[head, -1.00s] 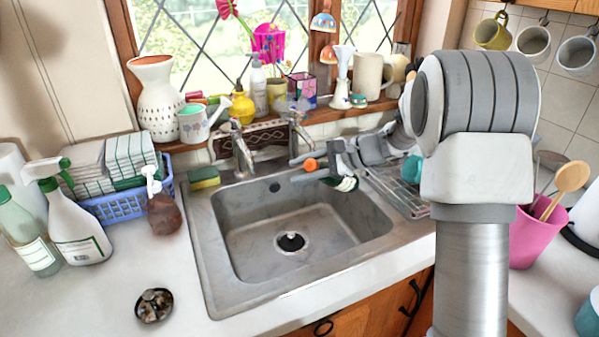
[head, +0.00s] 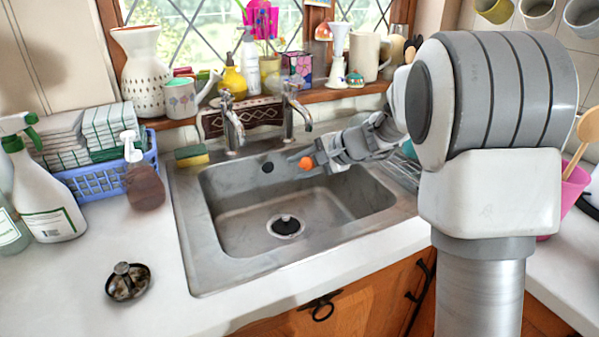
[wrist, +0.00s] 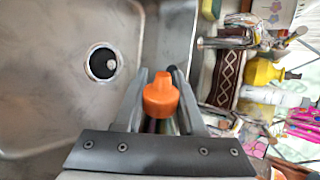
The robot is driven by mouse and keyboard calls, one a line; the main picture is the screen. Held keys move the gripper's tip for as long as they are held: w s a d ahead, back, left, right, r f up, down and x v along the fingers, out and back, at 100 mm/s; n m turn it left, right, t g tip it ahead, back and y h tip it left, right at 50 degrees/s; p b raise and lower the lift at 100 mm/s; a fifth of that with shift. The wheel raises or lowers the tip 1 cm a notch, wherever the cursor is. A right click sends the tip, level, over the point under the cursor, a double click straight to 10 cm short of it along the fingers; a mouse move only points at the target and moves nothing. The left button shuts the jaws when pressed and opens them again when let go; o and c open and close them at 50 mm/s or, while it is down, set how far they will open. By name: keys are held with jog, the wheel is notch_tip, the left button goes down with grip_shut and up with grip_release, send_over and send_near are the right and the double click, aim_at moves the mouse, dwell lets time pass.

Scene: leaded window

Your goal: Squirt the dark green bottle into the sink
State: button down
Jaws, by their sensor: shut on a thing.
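My gripper (head: 308,157) is shut on the dark green bottle, over the back right part of the sink. In the head view only the bottle's orange cap (head: 305,163) shows clearly, between the fingertips; the body is hidden by my gripper. In the wrist view the orange cap (wrist: 161,98) sits between the two fingers, with a little of the dark body below it. The steel sink (head: 240,222) has bare walls and a dark drain (head: 285,226). The wrist view shows the drain (wrist: 102,63) left of the cap. No liquid is visible.
Two taps (head: 232,125) stand behind the sink, close to my gripper. A sponge (head: 191,156) lies at the back left corner. A brown soap bottle (head: 145,185) and a blue basket (head: 95,182) stand left. The front of the basin is free.

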jog(key=shift+w+d+f+n+t+h+b, duration=0.15)
jog(key=shift+f+n+t+h+b, duration=0.45)
jog(key=shift+b, duration=1.4)
jog(key=shift+w+d+f+n+t+h+b, duration=0.1)
jog(key=shift+f+n+t+h+b, duration=0.5)
jog(key=shift+b, duration=1.35)
jog(key=shift+w+d+f+n+t+h+b, duration=0.15)
jog(key=shift+f+n+t+h+b, duration=0.4)
jog(key=shift+b, duration=1.45)
jog(key=shift+r+n+h, duration=0.15)
jog(key=shift+n+h, duration=0.1)
